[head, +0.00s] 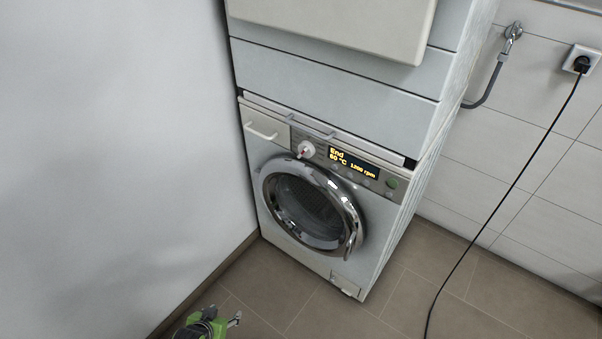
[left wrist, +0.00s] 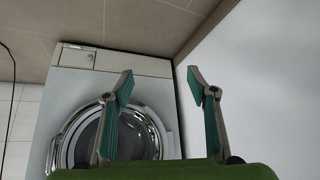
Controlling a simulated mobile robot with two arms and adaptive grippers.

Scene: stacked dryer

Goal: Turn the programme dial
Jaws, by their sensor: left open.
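My left gripper (head: 236,319), green with grey fingers, is at the bottom edge of the head view, well below and left of the dial and apart from the machine. In the left wrist view its two fingers (left wrist: 160,78) stand wide apart with nothing between them. The dial cannot be made out in that view. My right gripper is not in view.
The washing machine's round chrome door (head: 310,205) is shut; it also shows in the left wrist view (left wrist: 145,112). Another appliance (head: 330,75) is stacked above. A white wall (head: 110,130) stands close on the left. A black cable (head: 500,205) hangs at right. Floor in front is clear.

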